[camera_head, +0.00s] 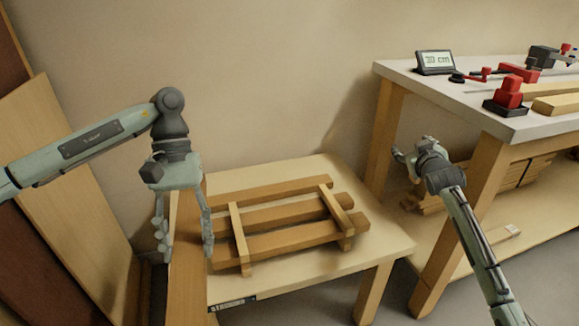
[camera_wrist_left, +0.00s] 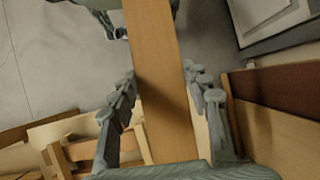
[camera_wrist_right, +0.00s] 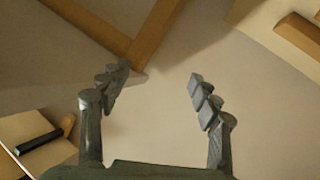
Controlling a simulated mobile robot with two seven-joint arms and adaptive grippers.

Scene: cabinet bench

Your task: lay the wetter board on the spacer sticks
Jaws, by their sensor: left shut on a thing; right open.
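A long brown board (camera_head: 188,285) is held in my left gripper (camera_head: 186,250) at the left side of the low table; in the left wrist view the board (camera_wrist_left: 152,60) runs between both fingers. The frames do not show whether it is the wetter one. Two pale spacer sticks, the left one (camera_head: 239,235) and the right one (camera_head: 337,212), lie across several brown boards (camera_head: 285,240) on the low table. My right gripper (camera_head: 407,158) is open and empty near the workbench's left legs; its spread fingers show in the right wrist view (camera_wrist_right: 158,76).
The low table (camera_head: 375,236) has bare room around the stack. The workbench (camera_head: 440,95) at the right carries a small display (camera_head: 435,62), red tools (camera_head: 509,92) and pale wood pieces. Large panels (camera_head: 60,180) lean against the wall at the left.

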